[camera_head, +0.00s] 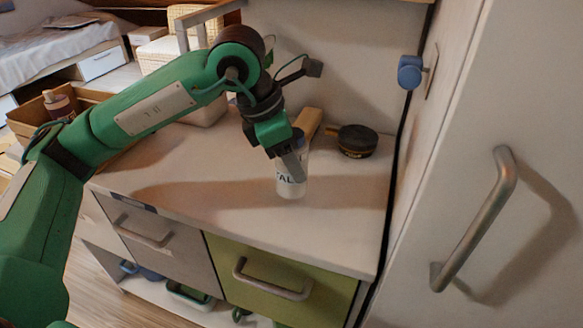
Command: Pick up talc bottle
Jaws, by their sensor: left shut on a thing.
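The talc bottle (289,188) is white with dark lettering and a bluish top. It stands upright on the pale dresser top (210,175), or very close above it; I cannot tell which. My left gripper (297,168) comes down from above and is shut on the bottle. Its finger covers part of the bottle's upper front. The green left arm reaches in from the left side of the view. My right gripper does not show.
A dark round tin (357,141) and a tan block-shaped item (309,121) lie behind the bottle. A brown box (88,99) holding a bottle stands at left. A cabinet door with a metal handle (475,220) bounds the right. The dresser's front right top is clear.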

